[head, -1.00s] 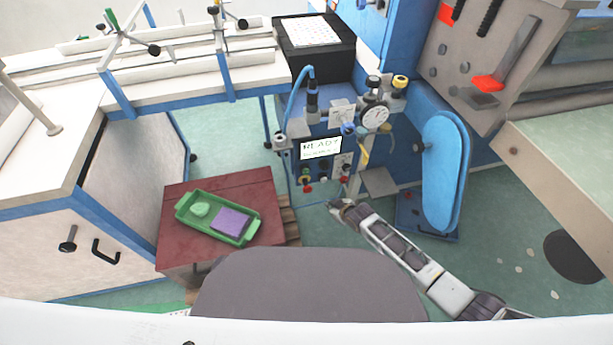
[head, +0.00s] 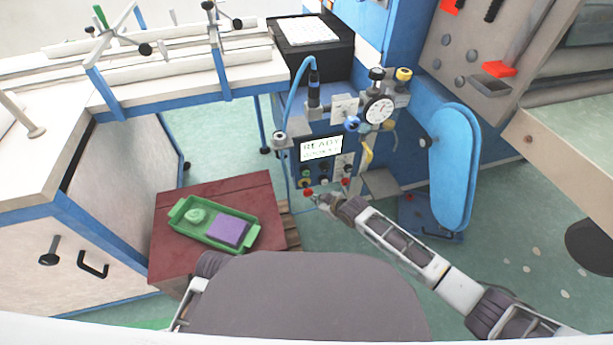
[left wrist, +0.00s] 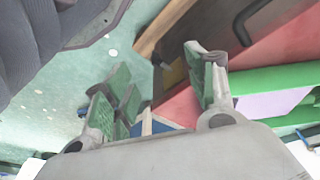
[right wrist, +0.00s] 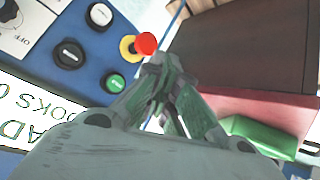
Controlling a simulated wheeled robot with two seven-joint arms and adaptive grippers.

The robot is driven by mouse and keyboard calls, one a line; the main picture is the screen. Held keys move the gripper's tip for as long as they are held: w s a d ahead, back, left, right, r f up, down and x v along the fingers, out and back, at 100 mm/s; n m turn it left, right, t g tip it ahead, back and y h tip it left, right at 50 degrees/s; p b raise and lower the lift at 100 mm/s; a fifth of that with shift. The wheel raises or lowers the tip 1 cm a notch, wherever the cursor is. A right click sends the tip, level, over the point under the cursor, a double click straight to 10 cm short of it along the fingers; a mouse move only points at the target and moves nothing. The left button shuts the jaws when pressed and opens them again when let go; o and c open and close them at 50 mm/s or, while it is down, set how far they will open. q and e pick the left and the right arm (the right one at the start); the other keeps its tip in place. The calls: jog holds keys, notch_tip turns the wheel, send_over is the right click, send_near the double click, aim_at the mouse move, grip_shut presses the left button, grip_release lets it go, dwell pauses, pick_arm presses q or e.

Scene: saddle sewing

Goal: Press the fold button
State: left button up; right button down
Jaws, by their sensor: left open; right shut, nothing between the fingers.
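The blue control panel (head: 322,165) has a lit screen (head: 321,147) reading READY, with small buttons below it. I cannot read which is the fold button. My right gripper (head: 318,199) is shut and empty at the panel's lower edge. In the right wrist view its fingertips (right wrist: 164,66) appear just below the red button; contact cannot be told. My left gripper (left wrist: 158,63) is open and empty, away from the panel.
A dark red stand (head: 165,245) left of the panel bears a green tray (head: 186,229) with a round green piece (head: 196,216) and a purple block (head: 229,230). A pressure gauge (head: 379,110) and hoses sit above the panel's right side. A blue padded arm (head: 452,165) stands further right.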

aim_at(306, 172)
jog(key=shift+w, duration=0.15)
pick_arm(q)
jog(key=d+f+t+h+b, duration=0.1)
jog(key=b, duration=0.2)
jog(key=w+d+f+t+b, duration=0.1)
jog(key=d+b, duration=0.1)
jog(key=b, duration=0.2)
jog(key=shift+w+d+f+h, duration=0.1)
jog(key=shift+w+f+h, duration=0.05)
jog(key=shift+f+h, duration=0.25)
pick_arm(e)
jog(key=w+a, duration=0.2)
jog(key=w, duration=0.6)
jog(key=shift+a, duration=0.35)
jog(key=shift+w+a, duration=0.15)
jog(key=shift+w, duration=0.3)
dwell(1.3)
